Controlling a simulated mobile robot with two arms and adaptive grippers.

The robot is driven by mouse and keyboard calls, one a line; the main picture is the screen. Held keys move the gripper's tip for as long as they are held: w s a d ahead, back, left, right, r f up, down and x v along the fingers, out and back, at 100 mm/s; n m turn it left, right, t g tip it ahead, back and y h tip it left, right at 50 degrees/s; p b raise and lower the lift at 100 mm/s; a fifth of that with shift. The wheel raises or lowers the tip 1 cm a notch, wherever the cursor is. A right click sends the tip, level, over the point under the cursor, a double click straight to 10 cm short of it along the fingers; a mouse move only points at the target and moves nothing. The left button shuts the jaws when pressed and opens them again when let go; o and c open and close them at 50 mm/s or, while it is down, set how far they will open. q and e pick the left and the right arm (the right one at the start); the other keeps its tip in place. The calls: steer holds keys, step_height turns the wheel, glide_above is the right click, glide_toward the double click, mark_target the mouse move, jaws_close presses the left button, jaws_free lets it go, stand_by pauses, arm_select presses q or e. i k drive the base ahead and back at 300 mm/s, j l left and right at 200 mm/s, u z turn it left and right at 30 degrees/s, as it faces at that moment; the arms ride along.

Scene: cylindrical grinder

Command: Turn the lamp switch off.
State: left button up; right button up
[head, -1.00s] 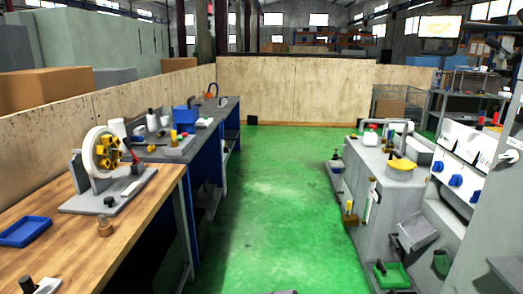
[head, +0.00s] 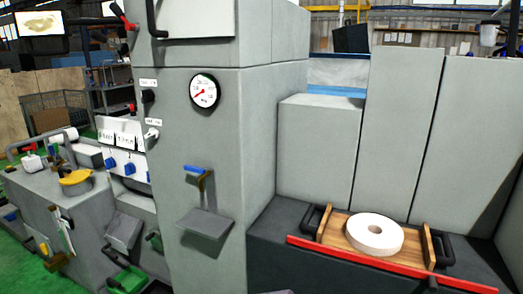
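A tall grey machine cabinet (head: 195,130) stands in the middle of the head view. On its left part are a black rotary switch (head: 148,96) under a small white label (head: 148,83) and a white switch (head: 151,133) under a second label (head: 153,122). The label text is too small to read, so I cannot tell which one is the lamp switch. A red-tipped lever (head: 124,16) sits higher up at the cabinet's left edge. Neither of my grippers is in view.
A pressure gauge (head: 204,91), a blue-handled lever (head: 195,170) and a grey shelf (head: 205,223) jut from the cabinet front. A white panel (head: 122,145) with blue knobs is left of it. A wooden tray (head: 338,222) with a white wheel (head: 375,235) lies right. Green floor shows left.

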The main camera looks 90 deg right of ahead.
mark_target(153, 133)
steer(key=z, duration=2.65)
